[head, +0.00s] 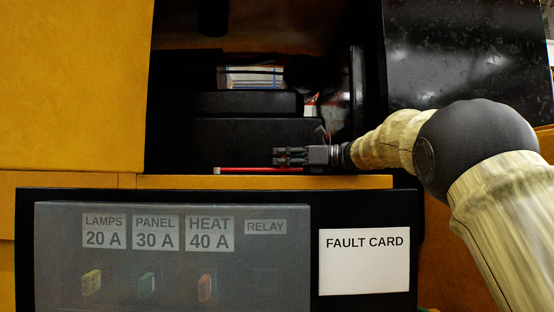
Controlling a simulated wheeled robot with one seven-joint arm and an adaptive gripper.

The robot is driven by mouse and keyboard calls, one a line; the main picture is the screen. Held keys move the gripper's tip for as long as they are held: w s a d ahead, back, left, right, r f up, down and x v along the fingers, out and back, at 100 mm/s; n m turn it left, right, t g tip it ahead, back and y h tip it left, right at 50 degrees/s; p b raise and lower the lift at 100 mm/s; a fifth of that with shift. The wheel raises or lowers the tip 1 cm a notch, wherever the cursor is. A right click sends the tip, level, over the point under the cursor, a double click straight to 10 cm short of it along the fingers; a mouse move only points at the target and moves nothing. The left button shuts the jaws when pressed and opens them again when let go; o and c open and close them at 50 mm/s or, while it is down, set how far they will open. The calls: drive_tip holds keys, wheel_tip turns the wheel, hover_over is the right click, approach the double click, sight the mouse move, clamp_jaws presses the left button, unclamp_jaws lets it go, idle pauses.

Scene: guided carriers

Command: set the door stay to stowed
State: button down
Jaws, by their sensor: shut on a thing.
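The rod's right end is hidden behind my gripper.
An orange ledge (270,182) runs below the opening. Under it is a fuse panel (170,255) with a clear cover and labelled coloured fuses, beside a white fault card (364,262). An orange panel (75,85) bounds the left; a glossy black panel (470,60) stands right.

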drive_tip(key=c, duration=1.4)
unclamp_jaws()
drive_tip(key=v, duration=1.2)
drive_tip(key=shift+d, duration=0.1)
